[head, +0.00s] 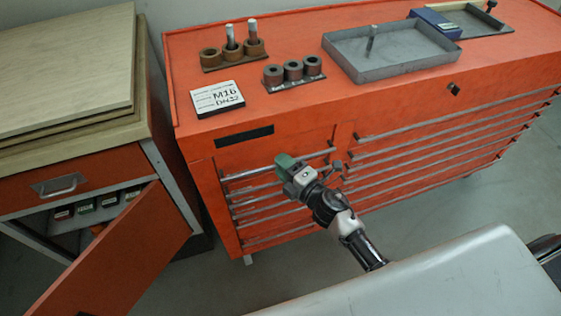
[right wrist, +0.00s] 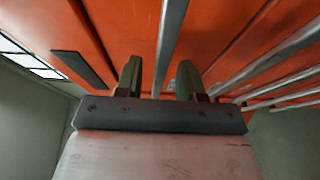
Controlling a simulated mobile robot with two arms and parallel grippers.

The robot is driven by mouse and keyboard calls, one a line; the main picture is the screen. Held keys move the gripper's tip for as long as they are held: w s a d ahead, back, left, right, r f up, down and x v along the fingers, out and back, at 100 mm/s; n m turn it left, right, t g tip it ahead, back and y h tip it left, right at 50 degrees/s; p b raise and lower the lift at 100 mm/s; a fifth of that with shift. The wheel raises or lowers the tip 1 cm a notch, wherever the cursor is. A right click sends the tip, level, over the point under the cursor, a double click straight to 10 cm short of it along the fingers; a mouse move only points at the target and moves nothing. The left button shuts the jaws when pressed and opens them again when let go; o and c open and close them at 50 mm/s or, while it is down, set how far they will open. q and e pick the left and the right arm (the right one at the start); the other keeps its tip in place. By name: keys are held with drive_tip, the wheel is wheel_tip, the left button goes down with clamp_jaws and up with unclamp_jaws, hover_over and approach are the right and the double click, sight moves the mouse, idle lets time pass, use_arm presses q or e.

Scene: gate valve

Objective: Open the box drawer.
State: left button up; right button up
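The orange tool chest (head: 190,75) has several drawers with long grey bar handles, in a narrow left column and a wide right one. All look shut. No drawer is visibly marked as the box drawer. My right gripper (head: 284,163) is in front of the top of the left column, hiding part of the top left handle (head: 243,173). In the right wrist view the green fingers of this gripper (right wrist: 158,78) are apart. A grey handle bar (right wrist: 171,40) runs between them; I cannot tell whether they touch it. My left gripper is not in view.
The chest top holds a grey tray (head: 385,72), a sign (head: 217,98), a blue box (head: 436,23) and racks of round parts. At left, a wooden-topped cabinet has a shut drawer (head: 60,188) and an open orange door (head: 120,260). Grey floor shows between.

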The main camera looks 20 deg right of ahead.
drive_tip(key=shift+w+a, duration=0.25)
drive_tip(key=shift+w, duration=0.3)
clamp_jaws()
drive_tip(key=shift+s+f, duration=0.1)
drive_tip(key=shift+s, duration=0.1)
